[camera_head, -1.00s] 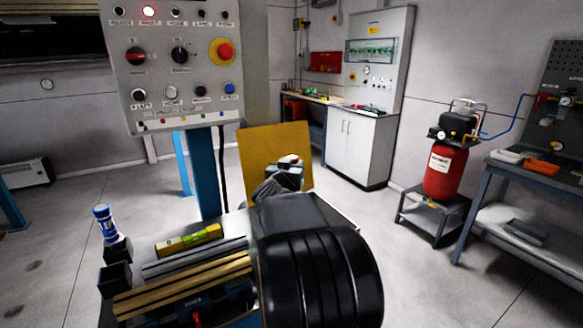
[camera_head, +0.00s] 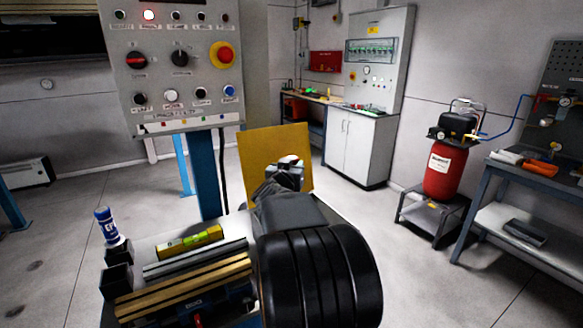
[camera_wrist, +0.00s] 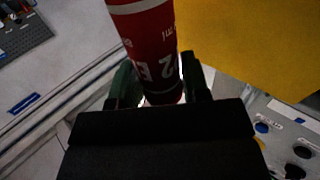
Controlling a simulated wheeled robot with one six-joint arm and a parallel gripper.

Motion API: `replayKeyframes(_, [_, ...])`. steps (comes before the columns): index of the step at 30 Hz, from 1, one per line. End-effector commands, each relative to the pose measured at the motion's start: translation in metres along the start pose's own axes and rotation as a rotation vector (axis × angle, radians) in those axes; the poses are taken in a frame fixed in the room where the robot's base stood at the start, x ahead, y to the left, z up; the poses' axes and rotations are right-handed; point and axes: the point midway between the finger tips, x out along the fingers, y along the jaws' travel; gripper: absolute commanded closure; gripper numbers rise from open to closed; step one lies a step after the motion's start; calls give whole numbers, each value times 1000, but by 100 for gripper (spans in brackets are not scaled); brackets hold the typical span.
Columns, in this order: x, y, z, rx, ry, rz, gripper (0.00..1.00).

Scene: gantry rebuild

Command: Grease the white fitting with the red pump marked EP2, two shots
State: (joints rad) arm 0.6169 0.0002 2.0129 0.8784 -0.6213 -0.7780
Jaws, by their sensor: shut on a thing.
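The red pump (camera_wrist: 150,45) is between the fingers of my gripper (camera_wrist: 160,82) in the wrist view. It is a red cylinder with a white band near the top edge of the picture, and part of its marking, an E and a 2, shows. My gripper is shut on it. In the head view my gripper (camera_head: 289,176) is held up in front of a yellow panel (camera_head: 262,152), and the pump is mostly hidden there by my own arm. I cannot make out the white fitting in either view.
A blue pump marked EP (camera_head: 106,224) stands in a black holder (camera_head: 117,255) at the left. A yellow level (camera_head: 190,242) lies beside it. A control panel (camera_head: 180,75) hangs above on a blue post (camera_head: 206,175).

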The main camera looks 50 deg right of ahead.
Motion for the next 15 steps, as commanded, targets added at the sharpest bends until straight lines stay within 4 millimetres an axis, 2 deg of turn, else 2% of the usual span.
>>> replayKeyframes(8, [0,0,-1,0,-1,0,88])
replayKeyframes(15, [0,0,-17,0,2,0,88])
